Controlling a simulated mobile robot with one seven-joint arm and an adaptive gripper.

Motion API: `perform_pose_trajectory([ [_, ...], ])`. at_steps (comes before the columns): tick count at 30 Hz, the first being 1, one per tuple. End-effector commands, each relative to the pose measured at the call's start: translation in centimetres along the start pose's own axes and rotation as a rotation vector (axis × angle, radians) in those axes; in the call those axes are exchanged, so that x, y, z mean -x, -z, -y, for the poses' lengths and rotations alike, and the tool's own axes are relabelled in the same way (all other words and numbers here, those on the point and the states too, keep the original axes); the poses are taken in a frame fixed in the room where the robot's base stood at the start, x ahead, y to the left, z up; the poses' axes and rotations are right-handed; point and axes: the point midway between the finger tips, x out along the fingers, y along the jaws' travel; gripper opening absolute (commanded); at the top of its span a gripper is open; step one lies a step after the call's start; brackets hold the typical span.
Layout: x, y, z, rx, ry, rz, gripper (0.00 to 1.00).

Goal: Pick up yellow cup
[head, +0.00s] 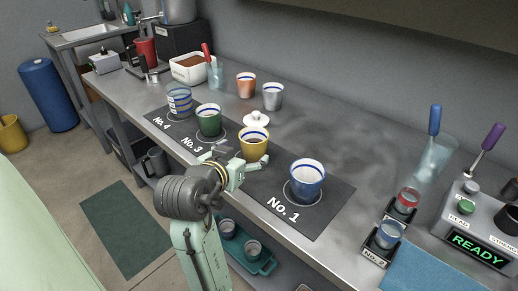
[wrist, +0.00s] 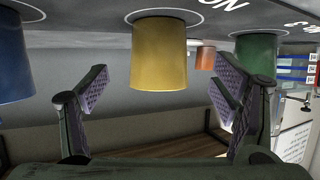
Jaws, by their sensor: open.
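The yellow cup (head: 254,144) stands on the dark mat on the counter in the head view, between the green cup (head: 208,122) and the blue cup (head: 306,180). In the wrist view, which appears upside down, the yellow cup (wrist: 159,55) is centred between and ahead of my fingers. My gripper (head: 252,166) is at the cup's near side in the head view. Its two fingers (wrist: 168,85) are spread wide, with nothing held between them. The fingers do not visibly touch the cup. The cup's lower front is partly hidden by my gripper in the head view.
The dark numbered mat (head: 331,216) lies along the counter's front edge. A white lid-like object (head: 256,121) sits close behind the yellow cup. An orange cup (head: 246,85) and grey cup (head: 272,96) stand farther back.

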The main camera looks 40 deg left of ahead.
Motion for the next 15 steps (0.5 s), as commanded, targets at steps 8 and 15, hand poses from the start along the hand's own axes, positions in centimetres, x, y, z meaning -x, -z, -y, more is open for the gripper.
perform_pose_trajectory([
  [8,-2.8,0.1,0.0,0.001,0.000,-0.001,0.81],
  [15,-6.1,0.0,-0.1,0.001,-0.001,0.001,0.81],
])
